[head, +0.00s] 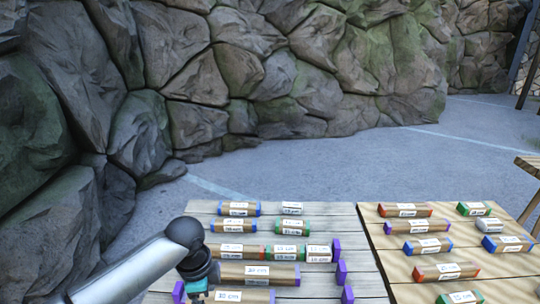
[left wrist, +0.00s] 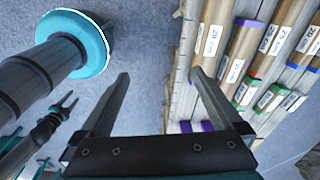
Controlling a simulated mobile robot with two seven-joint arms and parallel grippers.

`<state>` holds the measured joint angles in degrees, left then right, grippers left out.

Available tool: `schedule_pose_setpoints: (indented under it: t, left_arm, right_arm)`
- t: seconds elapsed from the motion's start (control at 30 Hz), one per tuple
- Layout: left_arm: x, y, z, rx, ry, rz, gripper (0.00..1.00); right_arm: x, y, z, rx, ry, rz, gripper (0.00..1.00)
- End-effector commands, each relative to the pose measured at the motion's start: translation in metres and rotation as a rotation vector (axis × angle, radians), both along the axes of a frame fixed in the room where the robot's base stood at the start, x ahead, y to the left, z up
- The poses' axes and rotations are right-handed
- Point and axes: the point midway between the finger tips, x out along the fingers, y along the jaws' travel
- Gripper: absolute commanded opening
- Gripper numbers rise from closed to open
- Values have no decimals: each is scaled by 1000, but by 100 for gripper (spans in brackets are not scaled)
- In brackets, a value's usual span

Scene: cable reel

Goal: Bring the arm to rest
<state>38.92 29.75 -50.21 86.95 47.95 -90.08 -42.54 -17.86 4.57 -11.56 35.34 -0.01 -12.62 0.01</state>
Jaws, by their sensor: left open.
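My left arm (head: 125,272) reaches in from the lower left of the head view and ends in a dark wrist at the near left part of the slatted table. In the left wrist view my left gripper (left wrist: 160,76) is open, its two dark fingers spread wide apart with nothing between them. Its right finger overlaps the table's edge and its left finger is over the grey ground. In the head view the fingertips are hidden or cut off.
Labelled wooden bars with coloured ends, such as one bar (head: 258,271), lie in rows on the left table (head: 345,225) and right table (head: 375,222). Purple brackets (head: 341,272) stand among them. A rock wall (head: 300,75) rises behind and at left. Grey paving (head: 290,170) is clear.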

Motion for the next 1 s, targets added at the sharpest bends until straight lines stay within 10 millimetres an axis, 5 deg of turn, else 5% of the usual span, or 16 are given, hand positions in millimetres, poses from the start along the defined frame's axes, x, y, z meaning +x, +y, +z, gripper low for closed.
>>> schedule_pose_setpoints:
  t: [0.23, 0.37, 0.57, 0.7, 0.9, 1.0]
  left_arm:
    - [-3, 3, -79, -97, -49, 340, 100]
    - [-29, 17, -140, -123, -68, 567, 100]
    - [-128, 44, -236, -109, -77, 886, 100]
    - [-223, 55, -282, -80, -61, 1043, 100]
    - [-339, 56, -309, -52, -26, 1174, 100]
    - [-373, 54, -312, -47, -13, 1207, 100]
  right_arm:
    - [26, 0, 13, 2, -40, -2, 50]
    - [25, 0, 20, 1, -38, -3, 50]
    - [12, -1, 31, -1, -19, -3, 50]
    - [5, -1, 37, -1, -6, -3, 50]
    - [5, -1, 44, -1, -6, -2, 50]
    - [6, -1, 45, -1, -7, -2, 50]
